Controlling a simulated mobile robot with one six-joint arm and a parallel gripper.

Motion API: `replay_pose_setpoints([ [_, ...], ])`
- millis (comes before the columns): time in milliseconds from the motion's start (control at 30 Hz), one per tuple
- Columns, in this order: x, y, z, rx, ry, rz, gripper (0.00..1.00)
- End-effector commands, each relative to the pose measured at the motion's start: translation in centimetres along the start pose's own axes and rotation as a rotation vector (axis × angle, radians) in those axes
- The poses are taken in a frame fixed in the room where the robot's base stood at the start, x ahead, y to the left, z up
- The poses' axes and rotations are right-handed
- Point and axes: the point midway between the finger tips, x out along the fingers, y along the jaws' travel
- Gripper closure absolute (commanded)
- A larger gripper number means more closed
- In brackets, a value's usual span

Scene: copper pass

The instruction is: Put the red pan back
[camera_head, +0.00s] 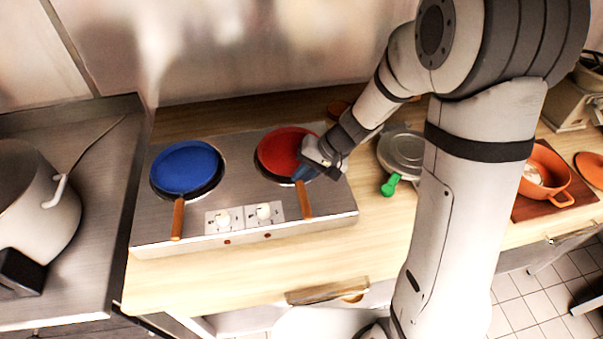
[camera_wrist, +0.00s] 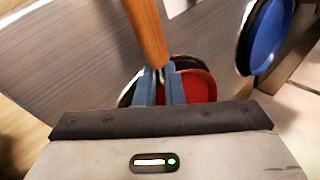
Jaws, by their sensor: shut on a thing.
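The red pan (camera_head: 281,150) sits over the right burner of the steel two-burner hob (camera_head: 335,205), its wooden handle (camera_head: 304,200) pointing toward the front edge. My gripper (camera_head: 304,173) is at the pan's near side, where the handle meets the pan. In the wrist view my blue fingers (camera_wrist: 170,86) are shut on the handle (camera_wrist: 147,35), with the red pan (camera_wrist: 199,86) behind them. My fingers and wrist hide part of the pan's right side. I cannot tell whether the pan rests fully on the burner.
A blue pan (camera_head: 186,167) sits on the left burner; it also shows in the wrist view (camera_wrist: 268,35). A large pot (camera_head: 40,205) stands at the left. A grey lidded pan with a green handle (camera_head: 402,152) is right of the hob. An orange pot (camera_head: 540,175) stands farther right.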

Motion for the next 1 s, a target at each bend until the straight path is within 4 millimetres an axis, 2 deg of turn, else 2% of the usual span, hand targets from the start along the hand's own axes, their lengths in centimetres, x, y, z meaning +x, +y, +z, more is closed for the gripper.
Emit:
replay_pose_setpoints([
  [33,0.1,0.0,0.0,0.0,0.0,0.0,0.89],
  [267,0.0,0.0,0.0,0.001,0.0,0.0,0.7],
  [633,-0.6,-0.1,-0.1,0.001,0.003,-0.001,0.7],
  [767,-2.8,-0.1,-0.2,0.0,0.007,-0.001,0.7],
  [1000,-8.1,0.0,-0.2,0.001,0.008,-0.001,0.7],
])
